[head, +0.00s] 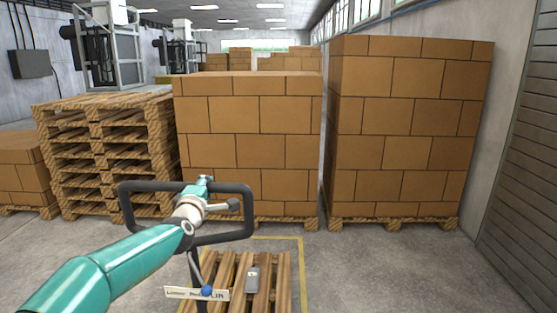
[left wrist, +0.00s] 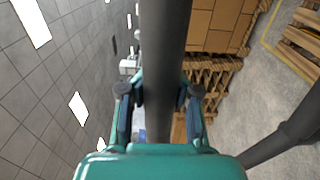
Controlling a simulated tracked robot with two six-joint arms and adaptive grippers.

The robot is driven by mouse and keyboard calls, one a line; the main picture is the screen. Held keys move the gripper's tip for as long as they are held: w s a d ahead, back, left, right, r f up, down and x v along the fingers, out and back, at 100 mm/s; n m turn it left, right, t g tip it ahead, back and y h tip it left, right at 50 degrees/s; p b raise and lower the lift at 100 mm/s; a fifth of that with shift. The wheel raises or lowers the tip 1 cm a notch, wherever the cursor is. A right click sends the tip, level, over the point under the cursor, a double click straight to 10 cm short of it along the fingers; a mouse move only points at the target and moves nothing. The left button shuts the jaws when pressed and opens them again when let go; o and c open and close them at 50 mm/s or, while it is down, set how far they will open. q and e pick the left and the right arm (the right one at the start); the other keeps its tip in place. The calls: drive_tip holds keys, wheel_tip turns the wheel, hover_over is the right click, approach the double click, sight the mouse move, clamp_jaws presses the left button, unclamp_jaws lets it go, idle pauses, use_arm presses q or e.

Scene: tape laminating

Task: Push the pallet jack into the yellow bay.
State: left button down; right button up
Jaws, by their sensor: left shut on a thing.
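The pallet jack's black loop handle (head: 249,212) stands upright in the lower left of the head view. My left gripper (head: 204,184) is shut on its top bar. In the left wrist view the gripper's fingers (left wrist: 158,100) sit on both sides of the dark handle bar (left wrist: 166,50). A yellow bay outline (head: 302,268) is on the floor beyond the handle; its far and right lines show. A wooden pallet (head: 282,286) lies within these lines. The jack's forks and body are mostly hidden. My right gripper is not in view.
A small grey object (head: 252,279) rests on the pallet. Tall box stacks on pallets stand ahead, in the centre (head: 250,130) and right (head: 410,130). Empty stacked pallets (head: 105,155) stand left. Bare floor (head: 390,270) lies to the right, up to the shutter wall (head: 530,170).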

use_arm(q)
drive_tip(key=shift+w+f, duration=0.3)
drive_tip(key=shift+w, duration=0.5)
drive_tip(key=w+p, duration=0.8)
drive_tip(key=p, duration=0.3)
drive_tip(key=shift+w+r, duration=0.15)
drive_tip(key=shift+w, duration=0.25)
